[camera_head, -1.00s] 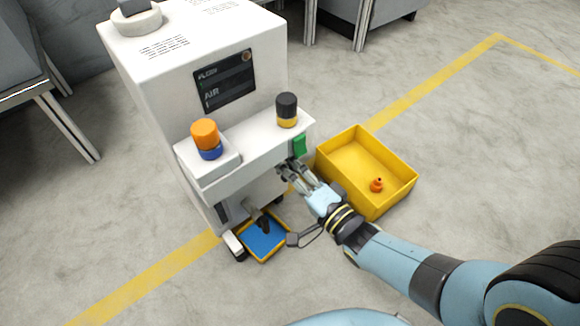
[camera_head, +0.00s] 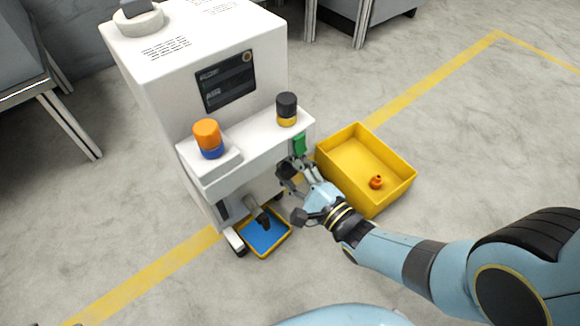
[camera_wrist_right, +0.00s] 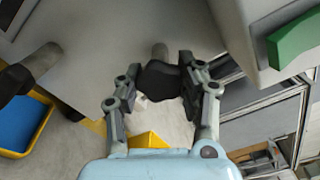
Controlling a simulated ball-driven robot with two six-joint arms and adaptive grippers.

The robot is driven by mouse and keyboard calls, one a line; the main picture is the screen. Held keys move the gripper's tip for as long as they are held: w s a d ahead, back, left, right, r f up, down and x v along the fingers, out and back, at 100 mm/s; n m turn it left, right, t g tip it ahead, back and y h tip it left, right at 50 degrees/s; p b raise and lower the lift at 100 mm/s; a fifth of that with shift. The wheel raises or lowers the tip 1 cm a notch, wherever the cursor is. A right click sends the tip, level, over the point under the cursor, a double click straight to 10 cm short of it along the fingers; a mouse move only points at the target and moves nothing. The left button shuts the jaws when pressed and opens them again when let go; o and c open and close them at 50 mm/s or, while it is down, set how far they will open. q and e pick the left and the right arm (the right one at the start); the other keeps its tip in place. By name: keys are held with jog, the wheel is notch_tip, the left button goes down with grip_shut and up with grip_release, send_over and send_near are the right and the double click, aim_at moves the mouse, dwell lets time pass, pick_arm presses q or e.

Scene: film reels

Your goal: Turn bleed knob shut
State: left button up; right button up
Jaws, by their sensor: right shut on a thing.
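A black lobed knob (camera_wrist_right: 160,80) sits on a short grey stub under the front ledge of the white machine (camera_head: 160,90). My right gripper (camera_wrist_right: 155,92) has its two fingers on either side of the knob and is shut on it. In the head view my right gripper (camera_head: 297,172) is below the green block, and the fingers mostly hide the knob there. A second dark fitting on a stub (camera_head: 263,220) hangs lower left, above a blue-lined tray (camera_head: 288,236). The knob's angle is hard to read. My left gripper is not in view.
A yellow bin (camera_head: 397,195) with a small orange piece (camera_head: 376,182) stands just right of my right gripper. A green block (camera_head: 299,145) is on the ledge's end. Orange-blue (camera_head: 207,136) and black-yellow (camera_head: 287,108) caps stand on the ledge. Floor in front is open.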

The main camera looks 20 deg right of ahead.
jog(key=shift+s+f+m, duration=0.1)
jog(key=shift+m, duration=0.2)
jog(key=o, duration=1.2)
jog(key=shift+s+d, duration=0.1)
jog(key=shift+s, duration=0.05)
jog(key=v, duration=0.7)
